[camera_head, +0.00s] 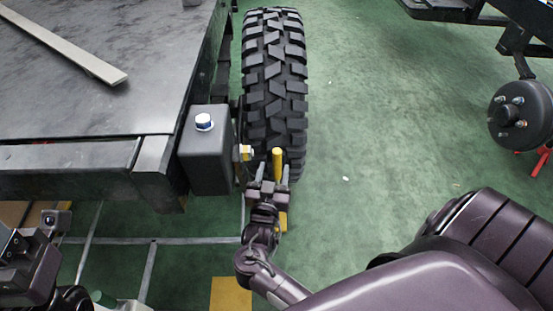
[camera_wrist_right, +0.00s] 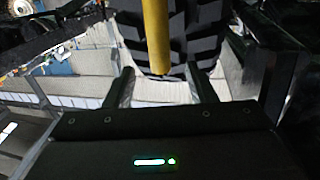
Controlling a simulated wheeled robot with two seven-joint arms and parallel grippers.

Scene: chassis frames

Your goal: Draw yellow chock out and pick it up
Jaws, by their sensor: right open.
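The yellow chock (camera_head: 277,160) shows as a yellow upright bar close against the near side of the big black tyre (camera_head: 274,80). In the right wrist view the yellow bar (camera_wrist_right: 157,35) hangs in from the top, in front of the tyre tread. My right gripper (camera_head: 273,174) is open, its fingers pointing toward the tyre. In the right wrist view its two fingers (camera_wrist_right: 160,86) stand apart on either side of the bar's line, with visible gaps. The rest of the chock is mostly hidden by the gripper and wrist. Dark parts of my left arm show at the lower left; its fingers cannot be made out.
A dark chassis deck (camera_head: 90,90) with a black box (camera_head: 207,150) with a blue-white cap stands just left of the tyre and gripper. A yellow patch (camera_head: 231,295) lies on the floor. The green floor (camera_head: 390,120) to the right is mostly clear. A wheel hub (camera_head: 520,116) stands far right.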

